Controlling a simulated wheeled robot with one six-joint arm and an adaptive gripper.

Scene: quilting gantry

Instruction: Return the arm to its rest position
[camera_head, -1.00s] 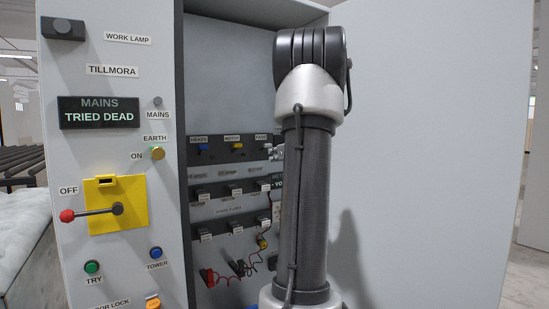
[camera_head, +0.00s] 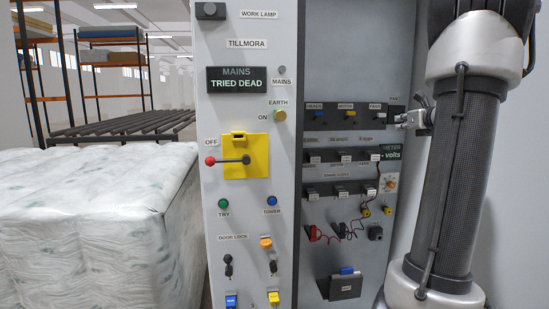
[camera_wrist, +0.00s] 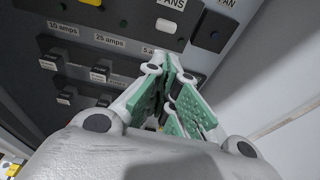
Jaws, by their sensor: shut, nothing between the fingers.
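My gripper (camera_head: 410,119) is in front of the open cabinet's right side, by the FANS label, at the upper fuse row. In the wrist view, its green-padded fingers (camera_wrist: 172,95) are together and hold nothing. My arm stands upright across the right of the head view and hides part of the cabinet's right side. The panel display (camera_head: 237,79) reads MAINS TRIED DEAD. The yellow switch plate (camera_head: 257,165) has its red-knobbed handle pointing left to OFF.
Fuse rows (camera_head: 341,157) and red and black leads (camera_head: 335,236) are inside the cabinet. A dark box (camera_head: 345,288) is at its bottom. A wrapped bale (camera_head: 85,225) and roller conveyor (camera_head: 125,127) stand left. Keys hang at the DOOR LOCK (camera_head: 228,265).

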